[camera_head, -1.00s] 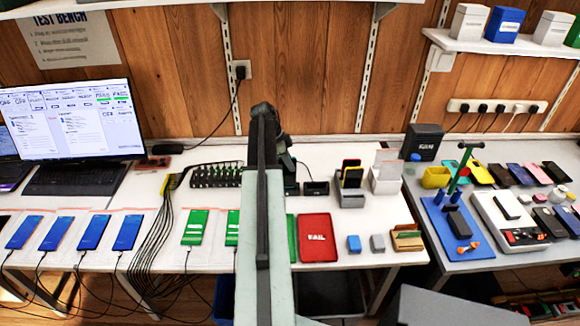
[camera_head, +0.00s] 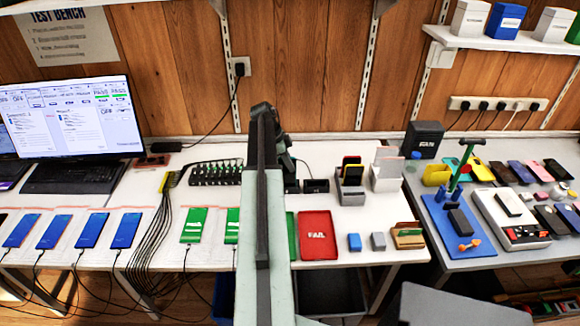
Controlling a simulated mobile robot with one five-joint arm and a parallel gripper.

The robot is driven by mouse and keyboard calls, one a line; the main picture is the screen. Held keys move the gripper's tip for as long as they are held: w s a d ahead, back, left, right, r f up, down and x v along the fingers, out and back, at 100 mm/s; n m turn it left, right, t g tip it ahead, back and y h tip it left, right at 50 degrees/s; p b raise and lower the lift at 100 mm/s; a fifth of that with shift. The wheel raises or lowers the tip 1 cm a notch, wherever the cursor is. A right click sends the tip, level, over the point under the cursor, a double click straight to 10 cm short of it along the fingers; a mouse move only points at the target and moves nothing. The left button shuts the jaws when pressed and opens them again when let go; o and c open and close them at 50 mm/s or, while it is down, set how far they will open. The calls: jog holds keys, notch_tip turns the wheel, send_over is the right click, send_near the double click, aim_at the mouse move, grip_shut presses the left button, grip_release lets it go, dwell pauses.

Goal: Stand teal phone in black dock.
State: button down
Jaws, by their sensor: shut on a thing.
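A small black dock (camera_head: 316,186) stands on the white bench, just right of my arm and left of a grey stand. My gripper (camera_head: 287,168) is at the far end of my arm, over the back part of the bench and left of the dock. Only its dark side shows; my arm hides most of it. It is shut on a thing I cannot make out. No teal phone shows in the open, and the space behind my arm is hidden.
A grey stand (camera_head: 350,196) with dark and yellow phones and a white stand (camera_head: 386,178) are right of the dock. A red FAIL tray (camera_head: 318,247) lies in front. A black multi-slot rack (camera_head: 215,173) is to the left.

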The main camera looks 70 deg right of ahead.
jog(key=shift+f, duration=0.15)
jog(key=shift+f+b, duration=0.55)
jog(key=shift+b, duration=0.15)
jog(key=c, duration=1.4)
grip_release()
